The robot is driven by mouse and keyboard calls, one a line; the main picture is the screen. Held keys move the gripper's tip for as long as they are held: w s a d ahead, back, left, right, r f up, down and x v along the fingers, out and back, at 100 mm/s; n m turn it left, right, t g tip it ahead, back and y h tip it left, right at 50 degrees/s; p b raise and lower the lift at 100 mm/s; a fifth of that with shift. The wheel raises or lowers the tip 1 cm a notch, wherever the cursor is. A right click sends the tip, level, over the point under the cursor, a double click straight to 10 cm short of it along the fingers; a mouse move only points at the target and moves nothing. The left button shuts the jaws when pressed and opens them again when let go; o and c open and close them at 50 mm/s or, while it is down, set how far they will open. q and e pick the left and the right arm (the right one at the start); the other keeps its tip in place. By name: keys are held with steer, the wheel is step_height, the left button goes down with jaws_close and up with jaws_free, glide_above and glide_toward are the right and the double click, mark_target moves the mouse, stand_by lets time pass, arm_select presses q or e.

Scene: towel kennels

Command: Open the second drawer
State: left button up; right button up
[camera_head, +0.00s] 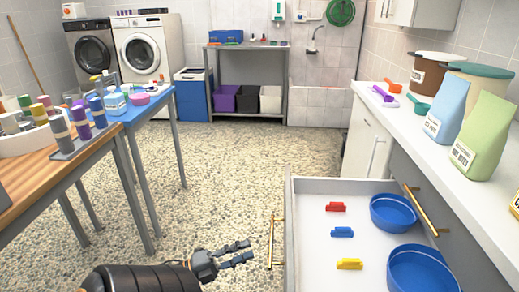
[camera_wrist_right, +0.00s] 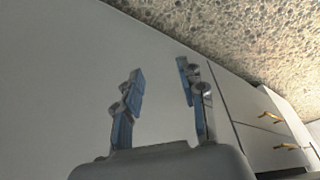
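A white drawer (camera_head: 290,205) is pulled out from the counter on the right, below a closed grey drawer front (camera_head: 446,222) with a gold handle (camera_head: 420,208). The open drawer's own gold bar handle (camera_head: 275,242) is on its left-facing front. My left gripper (camera_head: 253,250) is just left of that handle, its fingers slightly apart and empty, not visibly touching it. In the right wrist view my right gripper (camera_wrist_right: 160,68) is open and empty before a plain pale surface.
The drawer holds red (camera_head: 336,207), blue (camera_head: 342,232) and yellow (camera_head: 349,264) clips and blue bowls (camera_head: 394,212). The countertop (camera_head: 425,150) carries bags, tubs and scoops. Tables stand left; the floor (camera_head: 230,170) between is clear. Gold handles (camera_wrist_right: 270,116) show in the right wrist view.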

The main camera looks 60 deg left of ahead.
arm_select(q)
steer(key=shift+v, duration=1.5)
